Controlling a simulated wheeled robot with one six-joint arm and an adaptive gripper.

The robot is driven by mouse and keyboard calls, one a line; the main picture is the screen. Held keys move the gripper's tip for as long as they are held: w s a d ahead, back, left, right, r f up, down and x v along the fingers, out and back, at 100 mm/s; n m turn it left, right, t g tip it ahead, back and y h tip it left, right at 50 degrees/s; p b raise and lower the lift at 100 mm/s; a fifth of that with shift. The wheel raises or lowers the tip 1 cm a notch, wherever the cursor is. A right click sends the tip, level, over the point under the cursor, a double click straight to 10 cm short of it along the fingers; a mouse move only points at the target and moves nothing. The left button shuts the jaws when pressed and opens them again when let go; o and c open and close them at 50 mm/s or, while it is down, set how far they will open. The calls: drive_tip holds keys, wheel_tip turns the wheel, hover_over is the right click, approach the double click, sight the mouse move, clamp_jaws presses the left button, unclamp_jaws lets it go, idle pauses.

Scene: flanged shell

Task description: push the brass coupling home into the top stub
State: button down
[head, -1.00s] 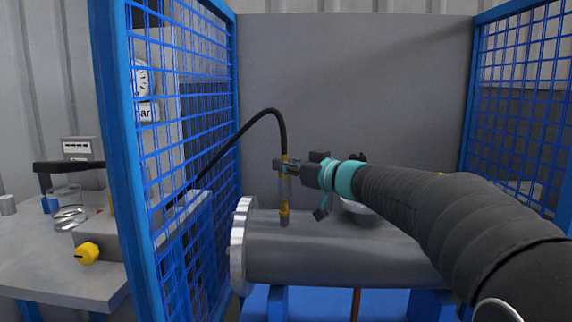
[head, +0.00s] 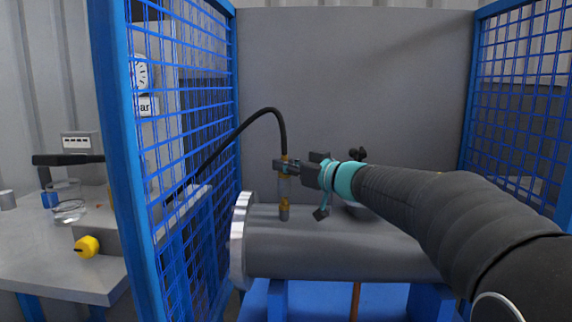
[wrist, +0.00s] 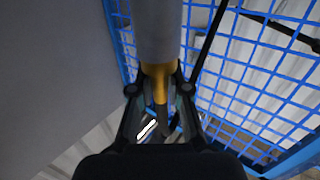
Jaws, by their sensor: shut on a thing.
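My gripper (head: 285,166) comes in from the right and is shut around the upper brass part. In the wrist view the brass (wrist: 158,73) shows between my fingertips (wrist: 158,92), against the grey cylinder. The top stub (head: 284,214) rises from the grey shell (head: 330,245), in line under the coupling.
The black hose (head: 263,112) arches left from the coupling towards the blue mesh panel (head: 185,140). Another mesh panel (head: 522,95) stands right. A bench (head: 50,275) with a yellow knob (head: 87,246) and a glass jar (head: 67,203) is left. The shell has a bright flange (head: 238,243).

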drive_tip(key=shift+f+b, duration=0.5)
drive_tip(key=shift+f, duration=0.8)
drive_tip(key=c, duration=1.1)
unclamp_jaws()
drive_tip(key=shift+o, duration=0.2)
drive_tip(key=v, duration=1.2)
